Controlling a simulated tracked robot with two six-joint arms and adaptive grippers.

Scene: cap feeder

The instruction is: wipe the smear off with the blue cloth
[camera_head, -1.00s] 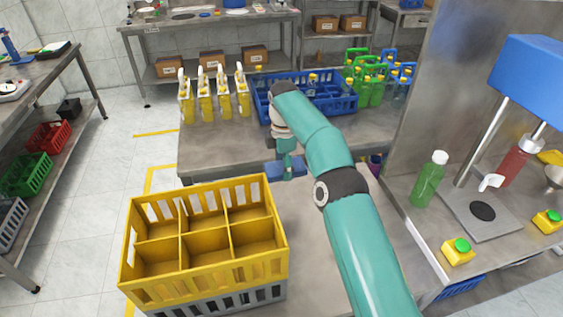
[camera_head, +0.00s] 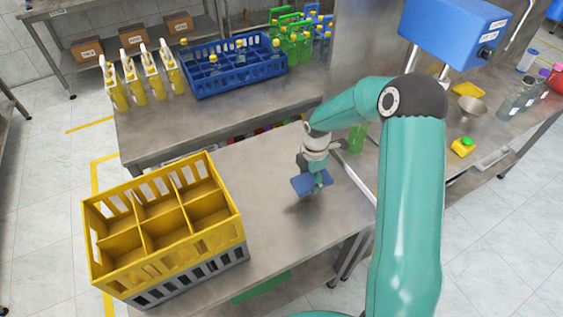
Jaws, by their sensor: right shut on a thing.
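My right gripper (camera_head: 318,180) is shut on the blue cloth (camera_head: 304,185), a small flat blue piece at its fingertips. It is over the bare grey metal table (camera_head: 270,217), to the right of the yellow crate. A dark shadow lies just below the cloth; I cannot tell whether the cloth touches the table top. I cannot make out a smear on the visible surfaces; the arm and gripper hide part of the table. My left gripper is not in view.
A yellow crate (camera_head: 163,188) with empty compartments stands on a grey crate (camera_head: 195,277) at the left. A green bottle (camera_head: 357,138) and the capping machine (camera_head: 455,30) are at the right.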

